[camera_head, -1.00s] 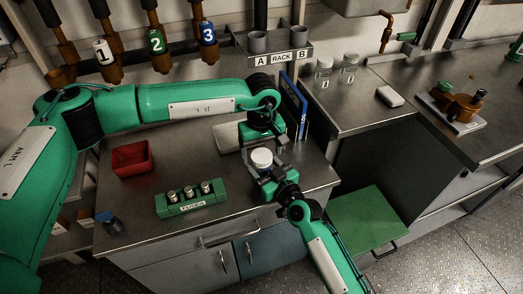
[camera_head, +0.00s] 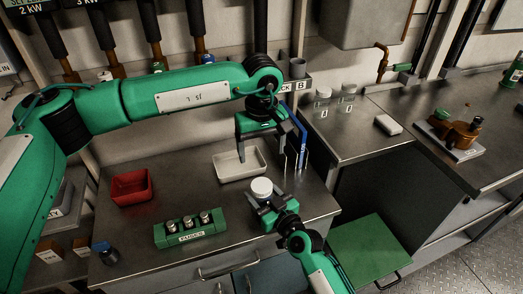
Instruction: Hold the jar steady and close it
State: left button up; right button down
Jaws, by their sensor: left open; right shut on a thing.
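The jar (camera_head: 262,195) stands upright at the front right of the steel bench, with a round white lid (camera_head: 262,186) on its top. Whether the lid is fully tightened cannot be seen. My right gripper (camera_head: 263,203) is shut on the jar's body from the front and hides most of it. My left gripper (camera_head: 263,152) is open and empty. It points down above and behind the jar, apart from the lid, in front of the white tray.
The white tray (camera_head: 221,173) lies behind the jar, and a blue upright panel (camera_head: 302,135) stands right of it.

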jog(key=shift+c, duration=1.8)
grip_release()
jog(key=b+v, duration=0.2)
jog(key=v, duration=1.2)
jog(key=shift+w, duration=0.1)
